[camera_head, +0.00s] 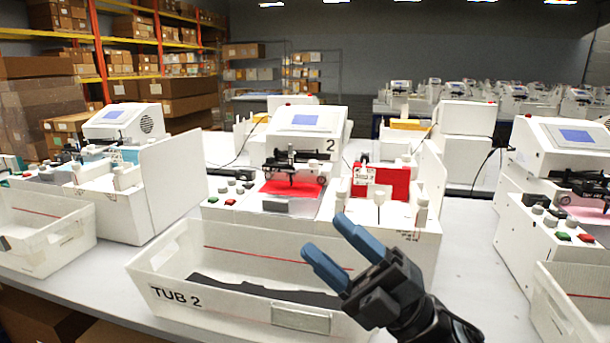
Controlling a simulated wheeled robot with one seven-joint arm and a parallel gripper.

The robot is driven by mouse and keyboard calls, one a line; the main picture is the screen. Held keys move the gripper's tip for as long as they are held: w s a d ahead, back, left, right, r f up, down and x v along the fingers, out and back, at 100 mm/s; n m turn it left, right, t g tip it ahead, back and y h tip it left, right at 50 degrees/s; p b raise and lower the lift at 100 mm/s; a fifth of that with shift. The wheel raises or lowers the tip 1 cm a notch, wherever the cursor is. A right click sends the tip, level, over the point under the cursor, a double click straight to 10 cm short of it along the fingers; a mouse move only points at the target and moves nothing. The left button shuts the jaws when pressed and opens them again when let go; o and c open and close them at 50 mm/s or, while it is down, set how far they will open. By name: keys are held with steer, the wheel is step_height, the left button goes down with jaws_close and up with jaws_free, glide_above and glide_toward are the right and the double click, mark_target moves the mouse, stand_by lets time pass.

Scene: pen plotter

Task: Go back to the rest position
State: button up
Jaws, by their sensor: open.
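My gripper (341,252) has blue fingertips and a black body. It is open and empty, in the lower middle of the head view, in front of the right part of the white tub marked "TUB 2" (176,298). It hides part of that tub's right side. Behind the tub stands the white plotter marked 2 (307,122), with a red sheet (292,188) under its black pen carriage. Whether the fingers touch the tub cannot be told.
A red block or card stack (381,183) stands right of the plotter bed. Other plotters (120,125) (574,135) stand left and right, with white tubs (42,228) in front. Bare table (470,262) shows right of my gripper. Shelves with boxes stand behind.

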steer(key=s+d+f+m+t+h, duration=0.2)
steer(key=s+d+f+m+h, duration=0.4)
steer(key=s, duration=0.7)
steer(key=s+d+f+m+t+h, duration=0.2)
steer(key=s+d+f+m+h, duration=0.3)
steer(key=s+m+h, duration=0.5)
steer(key=s+d+f+m+t+h, duration=0.2)
steer(key=s+d+f+m+h, duration=0.4)
steer(key=s+m, duration=0.9)
steer(key=shift+s+d+f+h, duration=0.3)
steer(key=shift+s+h, duration=0.05)
steer(key=shift+h, duration=0.65)
